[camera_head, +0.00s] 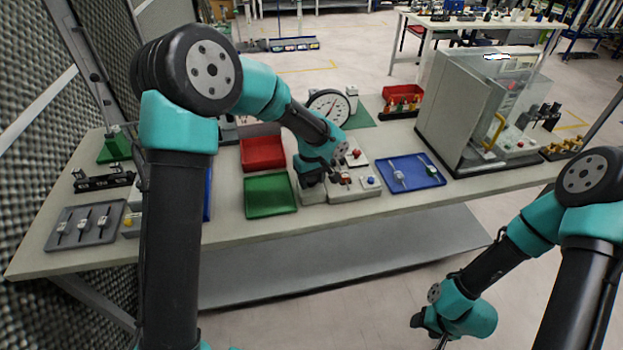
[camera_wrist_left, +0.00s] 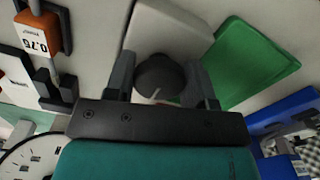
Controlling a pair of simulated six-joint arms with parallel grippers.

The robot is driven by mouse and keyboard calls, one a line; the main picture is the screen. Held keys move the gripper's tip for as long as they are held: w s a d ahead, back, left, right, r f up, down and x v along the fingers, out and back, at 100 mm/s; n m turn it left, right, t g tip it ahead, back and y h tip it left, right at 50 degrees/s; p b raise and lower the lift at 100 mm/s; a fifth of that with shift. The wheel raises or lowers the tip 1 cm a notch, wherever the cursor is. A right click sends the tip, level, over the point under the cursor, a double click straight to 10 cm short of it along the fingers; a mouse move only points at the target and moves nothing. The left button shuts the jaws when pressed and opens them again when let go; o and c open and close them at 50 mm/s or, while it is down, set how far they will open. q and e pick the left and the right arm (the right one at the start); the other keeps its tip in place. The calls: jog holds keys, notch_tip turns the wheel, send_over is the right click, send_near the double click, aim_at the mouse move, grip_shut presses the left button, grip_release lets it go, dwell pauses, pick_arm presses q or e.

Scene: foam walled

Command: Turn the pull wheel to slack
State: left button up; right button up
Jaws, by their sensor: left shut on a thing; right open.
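The pull wheel, a dark round knob with a white mark (camera_wrist_left: 160,78), sits on a pale grey housing (camera_wrist_left: 168,30) in the left wrist view. My left gripper (camera_wrist_left: 162,82) is shut on the knob, one finger at each side of it. In the head view my left gripper (camera_head: 328,180) is low over the grey device at the front of the bench, and its own wrist hides the knob. A white round dial with a needle (camera_head: 329,107) stands behind it. My right gripper (camera_head: 430,335) hangs over the floor, away from the bench, open.
A green tray (camera_head: 270,195) and red tray (camera_head: 263,152) lie left of the device, a blue tray (camera_head: 425,181) right. A control box with a red knob (camera_head: 354,154) is close to my left gripper. A clear-walled cabinet (camera_head: 455,105) stands at right.

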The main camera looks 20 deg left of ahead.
aim_at(312, 178)
pick_arm(q)
jog(key=o, duration=0.9)
notch_tip(312, 178, up, 18)
jog(key=shift+f, duration=0.25)
dwell(0.3)
